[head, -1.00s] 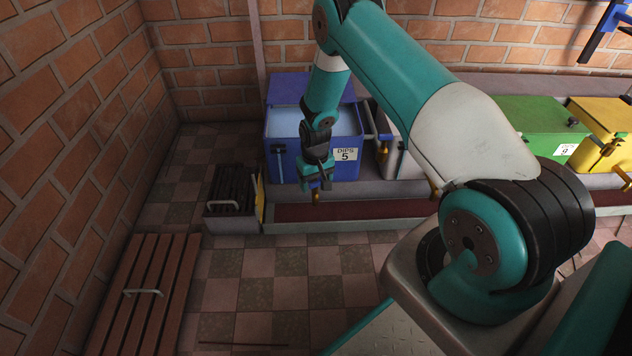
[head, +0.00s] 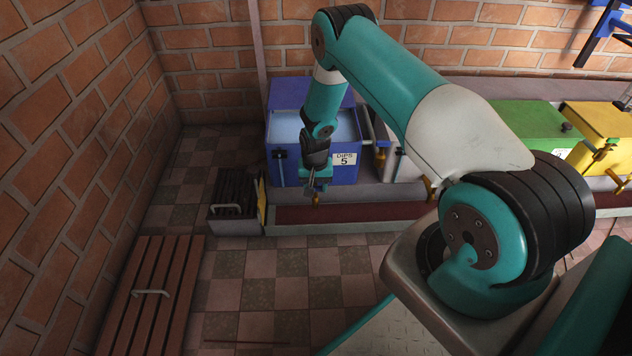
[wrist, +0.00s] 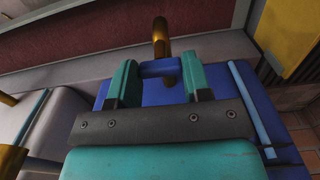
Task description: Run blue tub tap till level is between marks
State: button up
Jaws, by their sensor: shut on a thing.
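The blue tub (head: 344,172) stands against the back wall, with a white card reading "DIPS 5" on its front. Pale blue liquid (head: 287,128) shows inside below the raised lid. My gripper (head: 317,186) is at the lower front of the tub. In the wrist view my gripper (wrist: 159,82) has its two teal fingers either side of the blue tap handle (wrist: 160,68) and is shut on it. The brass spout (wrist: 161,38) sticks out just beyond. A pale blue sight tube (wrist: 252,112) with dark marks runs beside the tap; its level is too small to read.
A dark slatted crate (head: 233,202) stands left of the tub. A slatted wooden board (head: 150,294) lies by the left wall. Green (head: 527,127) and yellow (head: 600,128) tubs stand to the right. A red-lined trough (head: 370,212) runs in front.

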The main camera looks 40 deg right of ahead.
aim_at(316, 187)
jog(key=o, duration=0.9)
notch_tip(316, 187, up, 18)
jog(key=p, duration=0.7)
jog(key=shift+f, duration=0.25)
